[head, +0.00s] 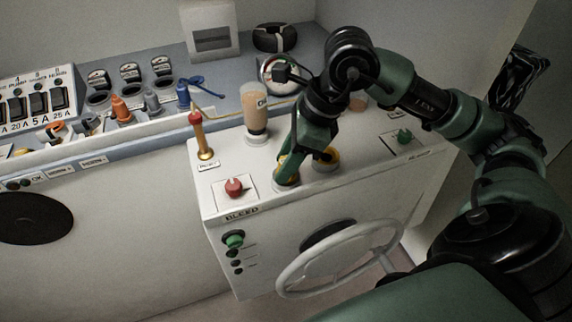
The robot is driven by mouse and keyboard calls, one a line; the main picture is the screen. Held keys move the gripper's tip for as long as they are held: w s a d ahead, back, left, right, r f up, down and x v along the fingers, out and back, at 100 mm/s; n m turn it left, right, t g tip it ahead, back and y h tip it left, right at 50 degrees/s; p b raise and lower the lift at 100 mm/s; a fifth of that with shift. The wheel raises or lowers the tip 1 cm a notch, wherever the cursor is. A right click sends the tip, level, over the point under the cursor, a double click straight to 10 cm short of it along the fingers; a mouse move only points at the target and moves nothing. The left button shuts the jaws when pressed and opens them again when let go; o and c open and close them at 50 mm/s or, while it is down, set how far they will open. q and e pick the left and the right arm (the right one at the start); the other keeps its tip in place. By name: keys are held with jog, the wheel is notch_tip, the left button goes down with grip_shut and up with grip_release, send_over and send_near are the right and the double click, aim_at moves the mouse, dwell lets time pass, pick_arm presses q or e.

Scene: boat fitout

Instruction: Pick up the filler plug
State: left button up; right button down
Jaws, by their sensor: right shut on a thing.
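My right gripper (286,176) reaches down to the top of the white console (230,198). It is shut on a small yellowish thing, which I take to be the filler plug (282,163). The fingers hide most of it, and I cannot tell whether it is clear of the surface. A yellow ring-shaped fitting with a dark centre (328,157) is just right of the gripper, partly behind the arm. My left gripper is not in view.
A clear bottle of tan fluid (255,112) and a red-handled lever (198,135) stand left of the gripper. A red knob (234,187) is in front, and a green knob (404,136) is at right.

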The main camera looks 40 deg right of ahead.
jog(key=shift+r, duration=0.1)
jog(key=shift+r, duration=0.55)
notch_tip(320, 180, up, 19)
jog(key=shift+f, duration=0.15)
